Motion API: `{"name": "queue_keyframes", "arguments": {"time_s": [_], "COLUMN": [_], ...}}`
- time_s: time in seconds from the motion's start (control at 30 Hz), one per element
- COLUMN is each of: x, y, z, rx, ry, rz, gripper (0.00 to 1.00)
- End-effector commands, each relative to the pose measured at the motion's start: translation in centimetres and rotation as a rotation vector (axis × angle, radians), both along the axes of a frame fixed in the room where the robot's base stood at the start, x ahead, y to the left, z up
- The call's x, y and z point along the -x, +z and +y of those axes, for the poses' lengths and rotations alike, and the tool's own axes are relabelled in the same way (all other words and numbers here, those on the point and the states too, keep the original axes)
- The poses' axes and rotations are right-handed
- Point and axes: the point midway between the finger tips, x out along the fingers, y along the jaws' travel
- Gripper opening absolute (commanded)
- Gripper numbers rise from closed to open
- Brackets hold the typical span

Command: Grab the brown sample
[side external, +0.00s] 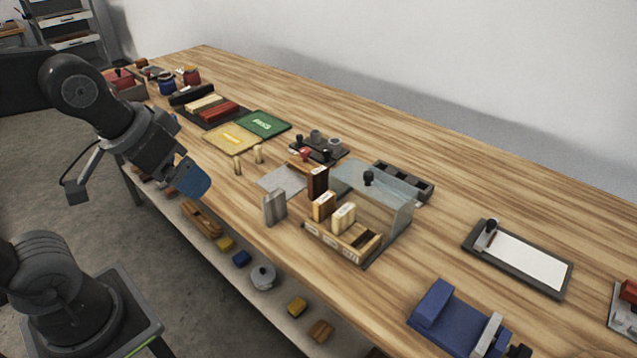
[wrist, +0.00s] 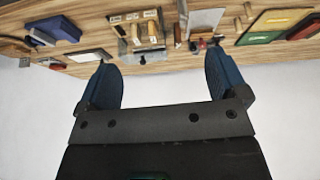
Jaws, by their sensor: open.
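A dark brown upright block (side external: 317,183), the likely brown sample, stands at the back left of a labelled wooden rack (side external: 340,247). Two pale wood blocks (side external: 323,206) stand in front of it, and a flatter dark piece (side external: 366,240) lies in the rack. My gripper (side external: 192,182) is above the table's front edge, left of the rack and well apart from the block. In the wrist view my gripper's blue fingers (wrist: 161,68) are spread with nothing between them.
A grey block (side external: 273,208) stands left of the rack. Yellow (side external: 231,138) and green (side external: 263,123) pads lie farther left. A blue holder (side external: 448,319) and white board (side external: 519,262) lie right, with bare wood between.

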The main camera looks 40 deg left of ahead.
Motion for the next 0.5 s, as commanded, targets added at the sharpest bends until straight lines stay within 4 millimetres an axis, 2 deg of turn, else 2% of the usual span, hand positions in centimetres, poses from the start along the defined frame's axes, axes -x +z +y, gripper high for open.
{"name": "queue_keyframes", "arguments": {"time_s": [0.17, 0.27, 0.37, 0.5], "x": [-5.1, -8.9, -12.7, -18.2], "y": [2.4, 3.4, 3.6, 3.0], "z": [0.3, 0.6, 0.9, 1.5], "rx": [0.083, 0.137, 0.183, 0.238], "ry": [0.188, 0.327, 0.466, 0.667], "rz": [0.074, 0.123, 0.169, 0.230], "gripper": [0.92, 0.92, 0.92, 0.92]}}
